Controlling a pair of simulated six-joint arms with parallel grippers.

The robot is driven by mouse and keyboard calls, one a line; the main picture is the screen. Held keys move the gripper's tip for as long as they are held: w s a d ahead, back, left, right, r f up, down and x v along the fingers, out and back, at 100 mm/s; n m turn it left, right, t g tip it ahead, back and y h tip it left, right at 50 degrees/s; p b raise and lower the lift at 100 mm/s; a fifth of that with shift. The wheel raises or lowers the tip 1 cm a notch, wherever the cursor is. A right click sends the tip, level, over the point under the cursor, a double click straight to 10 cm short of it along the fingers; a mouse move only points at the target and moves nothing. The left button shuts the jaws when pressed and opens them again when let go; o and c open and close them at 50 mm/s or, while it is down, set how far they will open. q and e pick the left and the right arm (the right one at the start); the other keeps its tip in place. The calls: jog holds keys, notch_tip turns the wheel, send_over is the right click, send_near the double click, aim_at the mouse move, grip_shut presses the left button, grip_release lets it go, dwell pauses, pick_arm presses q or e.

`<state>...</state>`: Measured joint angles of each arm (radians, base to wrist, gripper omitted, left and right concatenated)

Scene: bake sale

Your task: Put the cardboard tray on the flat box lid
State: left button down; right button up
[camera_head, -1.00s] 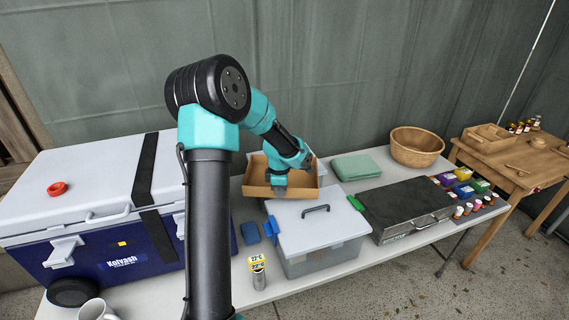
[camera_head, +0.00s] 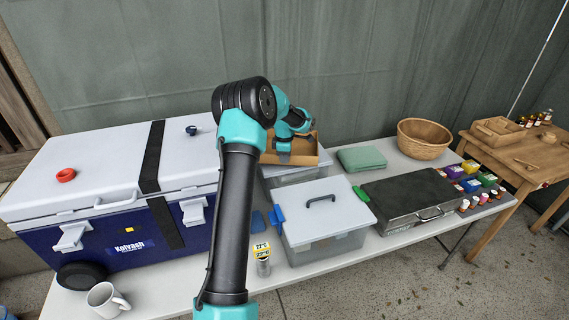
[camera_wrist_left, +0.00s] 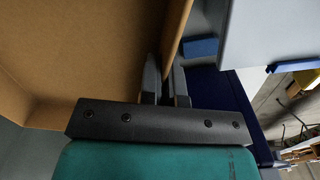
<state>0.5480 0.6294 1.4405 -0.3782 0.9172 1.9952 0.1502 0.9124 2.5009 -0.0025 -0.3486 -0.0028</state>
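The brown cardboard tray (camera_head: 300,158) is at the back middle of the table, over the pale flat lid of the rear box (camera_head: 272,171). I cannot tell whether it touches that lid. My left gripper (camera_head: 284,147) is at the tray, partly hidden by my own arm. In the left wrist view, its two dark fingers (camera_wrist_left: 166,85) are closed around one wall of the tray (camera_wrist_left: 80,50), one on each side. My right gripper does not show.
A clear bin with a grey handled lid (camera_head: 325,215) stands in front of the tray. A large cooler (camera_head: 100,170) is on the left.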

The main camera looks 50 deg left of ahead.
pick_arm(q)
jog(key=shift+w+a+f, duration=0.1)
jog(key=shift+w+a, duration=0.4)
jog(key=shift+a, duration=0.1)
jog(key=shift+f, duration=1.75)
jog(key=shift+f, duration=0.15)
jog(key=c, duration=1.3)
grip_release()
notch_tip(320, 180, up, 12)
jog(key=shift+r, duration=0.2)
